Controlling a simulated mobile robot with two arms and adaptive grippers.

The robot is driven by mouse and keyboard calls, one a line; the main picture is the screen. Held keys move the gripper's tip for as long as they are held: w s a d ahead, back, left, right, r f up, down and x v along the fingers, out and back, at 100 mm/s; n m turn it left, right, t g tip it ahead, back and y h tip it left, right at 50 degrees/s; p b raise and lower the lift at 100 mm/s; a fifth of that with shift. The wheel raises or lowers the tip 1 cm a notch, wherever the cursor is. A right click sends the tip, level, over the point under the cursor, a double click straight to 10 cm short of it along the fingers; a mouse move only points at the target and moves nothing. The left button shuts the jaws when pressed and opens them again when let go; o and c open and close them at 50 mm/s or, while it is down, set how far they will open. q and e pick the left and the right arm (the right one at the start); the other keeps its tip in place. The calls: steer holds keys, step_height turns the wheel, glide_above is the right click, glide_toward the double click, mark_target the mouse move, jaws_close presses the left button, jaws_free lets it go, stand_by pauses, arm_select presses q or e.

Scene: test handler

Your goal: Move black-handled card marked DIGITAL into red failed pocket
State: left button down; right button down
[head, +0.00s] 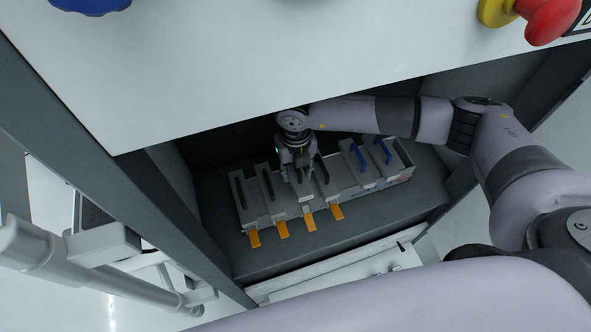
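A grey rack (354,189) stands on a dark shelf inside the machine's opening. Black-handled cards stand in its left and middle slots, including the far-left card (240,192) and the one beside it (268,187). Another black handle (321,168) shows just right of my gripper. No marking is legible, so I cannot tell which card reads DIGITAL. My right gripper (303,177) points down over the rack's middle, among the black-handled cards. Its fingertips are partly hidden, and I cannot tell whether it holds a card. A small red patch shows at the rack's right end; no red pocket is clearly visible. My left gripper is out of view.
Two blue-handled cards (383,151) stand in the right part of the rack. Several orange tabs (284,229) stick out along its front. The white panel (200,70) overhangs the opening, with a red knob (551,20) at top right. Bare shelf (330,245) lies in front of the rack.

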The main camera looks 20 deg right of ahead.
steer(key=shift+r+p, duration=1.65)
steer(key=shift+r, duration=1.3)
